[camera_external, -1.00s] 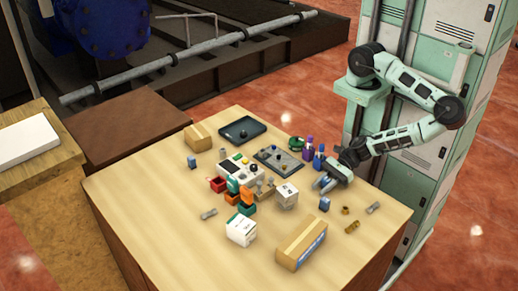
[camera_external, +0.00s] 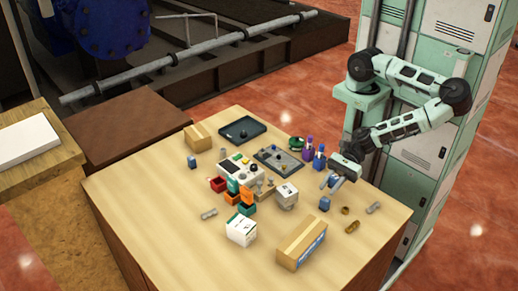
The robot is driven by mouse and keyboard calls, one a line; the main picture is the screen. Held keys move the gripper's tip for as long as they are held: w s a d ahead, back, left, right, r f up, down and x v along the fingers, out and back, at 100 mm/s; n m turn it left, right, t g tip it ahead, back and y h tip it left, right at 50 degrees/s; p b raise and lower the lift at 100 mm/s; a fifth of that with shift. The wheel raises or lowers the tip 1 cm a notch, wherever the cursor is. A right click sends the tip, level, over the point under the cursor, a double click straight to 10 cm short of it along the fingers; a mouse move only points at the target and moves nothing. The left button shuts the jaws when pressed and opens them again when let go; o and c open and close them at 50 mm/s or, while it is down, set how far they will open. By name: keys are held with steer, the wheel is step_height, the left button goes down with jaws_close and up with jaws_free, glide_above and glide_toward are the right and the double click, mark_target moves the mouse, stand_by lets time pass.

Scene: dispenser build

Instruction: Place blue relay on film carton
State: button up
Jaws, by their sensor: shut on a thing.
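My gripper (camera_external: 331,184) is shut above the right part of the table, its fingers pointing down and left. A small bluish piece between the fingers appears to be the blue relay; it is mostly hidden by them. Another small blue block (camera_external: 324,204) stands upright on the table just below the gripper, apart from it. A white carton with a green edge (camera_external: 241,230) stands near the front middle. A smaller white box with dark print (camera_external: 287,197) stands left of the gripper. I cannot tell from the print which one is the film carton.
A tan box with a blue side (camera_external: 302,243) lies at the front right. Purple and blue bottles (camera_external: 319,157) stand behind the gripper. A control box (camera_external: 238,172), red, orange and green bins (camera_external: 246,200) and a grey tray (camera_external: 278,160) crowd the middle. The front left is clear.

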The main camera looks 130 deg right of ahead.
steer(key=w+a+y, duration=0.1)
steer(key=a, duration=0.1)
steer(key=w+a+f+n+y, duration=0.1)
steer(key=w+a, duration=0.1)
steer(key=w+a+f+n+b, duration=0.1)
steer(key=a, duration=0.1)
steer(key=shift+w+a+y, duration=0.15)
steer(key=shift+w+y, duration=0.05)
steer(key=shift+y, duration=0.2)
steer(key=w+a+n+y, duration=0.1)
steer(key=a, duration=0.1)
steer(key=w+a+n+g+y+b, duration=0.1)
steer(key=w+a, duration=0.1)
steer(key=w+a+r+n+y, duration=0.1)
steer(key=w+a, duration=0.1)
steer(key=shift+w+r+g, duration=0.1)
steer(key=shift+g, duration=0.2)
steer(key=w+r+n+g+y+b, duration=0.1)
steer(key=w+r+n+y+b, duration=0.15)
steer(key=w, duration=0.35)
step_height(320, 180, up, 8)
steer(key=g, duration=0.1)
glide_above(303, 241)
steer(key=shift+n, duration=0.45)
step_height(303, 241, down, 4)
steer(key=shift+p, duration=0.3)
steer(key=shift+y, duration=0.25)
steer(key=shift+f+p, duration=0.75)
steer(key=shift+f, duration=1.85)
steer(key=shift+f, duration=0.2)
